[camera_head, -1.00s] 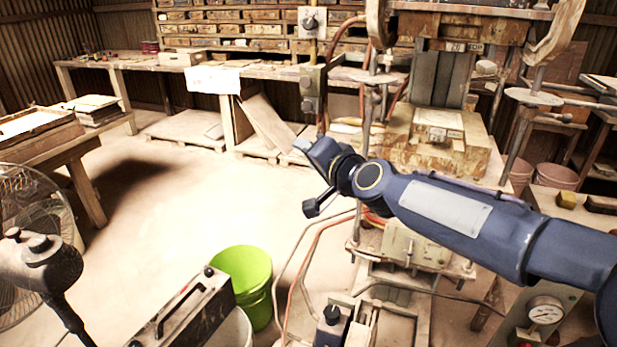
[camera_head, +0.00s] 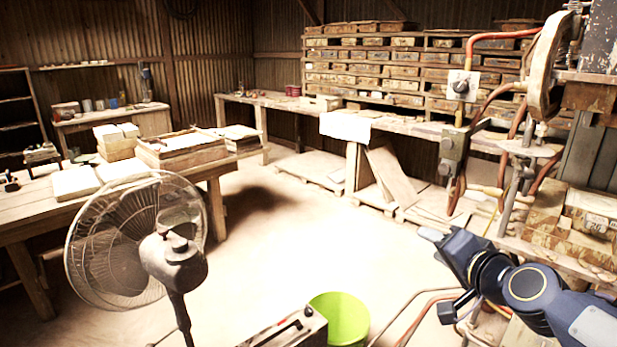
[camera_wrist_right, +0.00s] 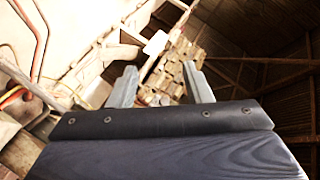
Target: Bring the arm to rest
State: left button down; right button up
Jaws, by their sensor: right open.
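My right arm (camera_head: 525,285) comes in from the lower right in the head view, dark blue with a yellow ring at its joint. My right gripper (camera_head: 432,235) points up and to the left, in the air in front of the press. In the right wrist view its two grey fingers (camera_wrist_right: 161,86) stand apart with nothing between them. My left gripper does not show in either view.
The tile press (camera_head: 590,150) stands close at the right, with cables and hoses. A pedestal fan (camera_head: 130,240) is at the left, before a wooden table (camera_head: 212,172). A green bucket (camera_head: 342,318) is at the bottom. The middle floor is clear.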

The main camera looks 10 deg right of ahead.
jog(key=s+a+f+n+g, duration=0.2)
jog(key=s+f, duration=0.3)
jog(key=s, duration=0.3)
jog(key=s+a+f+n+g+y+p, duration=0.1)
jog(key=s+a+f+n+g, duration=0.2)
jog(key=s, duration=0.5)
jog(key=s+a+f+n+g+y, duration=0.1)
jog(key=s+a+f+n+g, duration=0.2)
jog(key=s+f, duration=0.4)
jog(key=shift+s+a+g+p, duration=0.35)
jog(key=shift+s+a+g, duration=0.05)
jog(key=shift+c, duration=0.5)
jog(key=shift+r, duration=0.1)
jog(key=shift+c, duration=0.5)
jog(key=shift+d, duration=0.1)
